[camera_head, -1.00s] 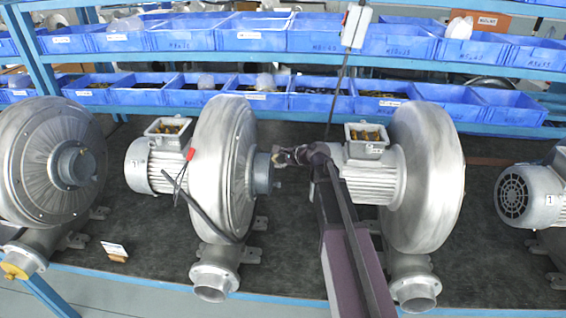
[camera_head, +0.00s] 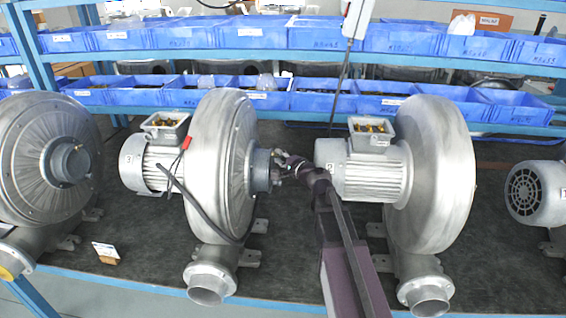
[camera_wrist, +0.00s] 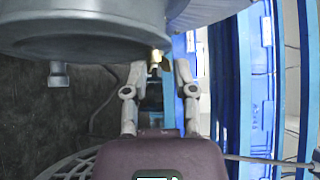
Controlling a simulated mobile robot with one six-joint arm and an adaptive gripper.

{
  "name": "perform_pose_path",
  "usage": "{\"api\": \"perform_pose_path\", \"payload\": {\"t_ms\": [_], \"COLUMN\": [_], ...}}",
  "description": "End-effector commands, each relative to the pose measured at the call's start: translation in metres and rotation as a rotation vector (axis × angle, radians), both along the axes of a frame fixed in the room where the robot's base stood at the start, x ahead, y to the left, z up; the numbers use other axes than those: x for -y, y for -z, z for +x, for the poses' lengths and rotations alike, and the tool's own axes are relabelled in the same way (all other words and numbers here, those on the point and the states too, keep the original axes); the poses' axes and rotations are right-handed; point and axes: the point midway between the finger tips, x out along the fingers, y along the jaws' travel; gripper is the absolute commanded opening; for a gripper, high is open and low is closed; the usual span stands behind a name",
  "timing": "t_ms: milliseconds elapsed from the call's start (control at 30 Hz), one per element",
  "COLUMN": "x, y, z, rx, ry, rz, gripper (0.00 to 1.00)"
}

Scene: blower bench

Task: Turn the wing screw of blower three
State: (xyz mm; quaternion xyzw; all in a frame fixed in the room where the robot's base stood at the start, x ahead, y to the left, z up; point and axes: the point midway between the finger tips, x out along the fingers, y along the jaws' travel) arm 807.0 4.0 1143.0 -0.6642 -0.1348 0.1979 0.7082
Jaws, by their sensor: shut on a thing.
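Blower three (camera_head: 222,165) is the silver blower left of the middle in the head view, with a 3 on its motor (camera_head: 145,165). Its grey round hub (camera_head: 262,172) faces right, towards my gripper (camera_head: 280,166). In the wrist view the hub (camera_wrist: 85,30) fills the upper left, and a small brass wing screw (camera_wrist: 155,57) sticks out at its right edge. My gripper (camera_wrist: 158,68) has its two fingers either side of this screw and is shut on it. In the head view the screw is too small to make out.
Blower two (camera_head: 435,175) stands close to the right, behind my arm. Another blower (camera_head: 45,160) stands at the left, and blower one (camera_head: 540,190) at the right edge. A black cable (camera_head: 200,205) hangs on blower three. Blue bins (camera_head: 325,95) line the shelves behind.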

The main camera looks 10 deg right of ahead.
Motion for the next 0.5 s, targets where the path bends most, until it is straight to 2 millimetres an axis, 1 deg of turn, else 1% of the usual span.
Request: {"api": "perform_pose_path", "payload": {"t_ms": [33, 300, 500], "x": [-0.0011, 0.0006, 0.0012], "y": [0.0062, 0.0050, 0.0041], "z": [0.0030, 0.0053, 0.0057], "rx": [0.016, 0.076, 0.084], "ry": [-0.004, -0.001, 0.002], "rz": [-0.015, -0.036, -0.038], "gripper": [0.00, 0.00, 0.00]}}
